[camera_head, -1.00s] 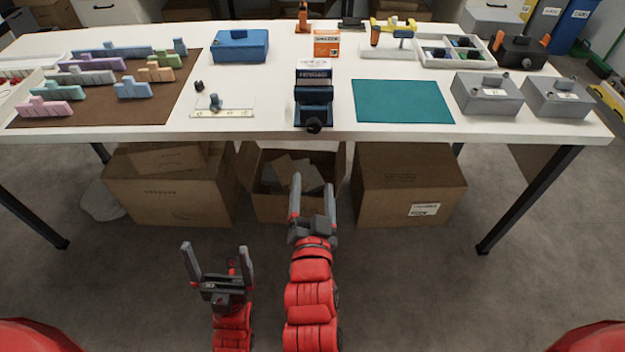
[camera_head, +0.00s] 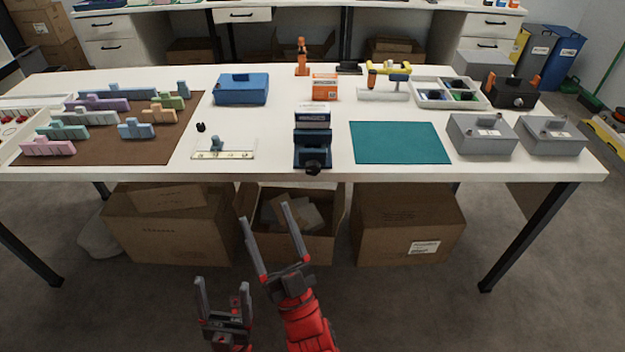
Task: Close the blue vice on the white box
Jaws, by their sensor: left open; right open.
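The dark blue vice (camera_head: 312,152) stands near the front edge of the white table, with its black round handle (camera_head: 313,168) facing me. A white box (camera_head: 312,117) with dark blue print stands upright in the top of the vice. Whether the jaws touch it cannot be told. My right gripper (camera_head: 267,225) is open and empty, in front of and below the table edge, to the left of the vice. My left gripper (camera_head: 221,292) is open and empty, lower and further left. Both are apart from the vice.
A teal mat (camera_head: 399,142) lies right of the vice, with grey boxes (camera_head: 481,135) beyond it. A small clear plate with a blue clamp (camera_head: 217,146) lies to the left. The table's front edge (camera_head: 400,176) lies between my grippers and the vice. Cartons (camera_head: 165,230) stand underneath.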

